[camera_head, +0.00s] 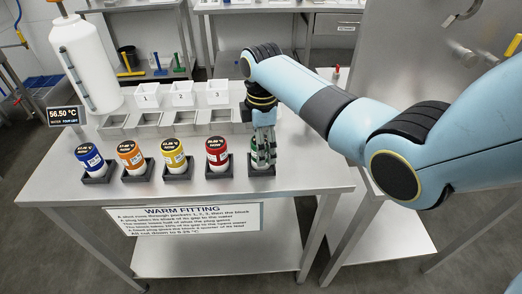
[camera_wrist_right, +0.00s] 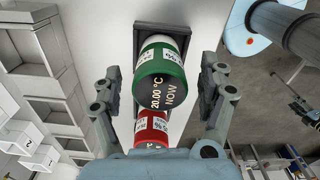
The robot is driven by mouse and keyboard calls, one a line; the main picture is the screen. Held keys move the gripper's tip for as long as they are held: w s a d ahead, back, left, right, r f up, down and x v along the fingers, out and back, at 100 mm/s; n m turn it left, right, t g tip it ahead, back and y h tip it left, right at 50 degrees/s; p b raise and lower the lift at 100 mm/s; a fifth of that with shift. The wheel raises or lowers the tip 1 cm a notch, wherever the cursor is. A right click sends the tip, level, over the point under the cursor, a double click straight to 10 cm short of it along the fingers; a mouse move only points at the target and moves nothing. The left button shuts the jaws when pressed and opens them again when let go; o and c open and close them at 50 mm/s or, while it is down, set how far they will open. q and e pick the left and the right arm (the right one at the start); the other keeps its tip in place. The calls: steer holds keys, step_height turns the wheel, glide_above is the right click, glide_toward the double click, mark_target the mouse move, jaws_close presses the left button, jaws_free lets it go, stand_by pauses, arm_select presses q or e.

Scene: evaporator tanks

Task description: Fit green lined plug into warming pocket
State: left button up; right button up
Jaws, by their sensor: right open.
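The green lined plug (camera_wrist_right: 160,62) has a green band, a white label and a dark top reading 20.00 °C NOW. It sits in a dark square holder (camera_head: 262,169) at the right end of the front row. My right gripper (camera_head: 263,155) is over it, with one open finger on each side; in the right wrist view gaps show between the fingers and the plug. The gripper hides most of the plug in the head view. Square metal pockets (camera_head: 148,119) lie in a row behind, near white boxes numbered 1, 2 and 3 (camera_head: 183,100). My left gripper is out of view.
Blue (camera_head: 88,158), orange (camera_head: 131,155), yellow (camera_head: 174,155) and red (camera_head: 217,152) plugs stand in holders to the left. A display (camera_head: 63,115) reads 56.50 °C. A white tank (camera_head: 85,65) stands at the back left. The table front hangs a WARM FITTING sign (camera_head: 185,219).

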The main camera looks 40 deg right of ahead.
steer(key=shift+f, duration=0.7)
steer(key=c, duration=1.3)
steer(key=shift+c, duration=0.7)
steer(key=shift+r, duration=0.15)
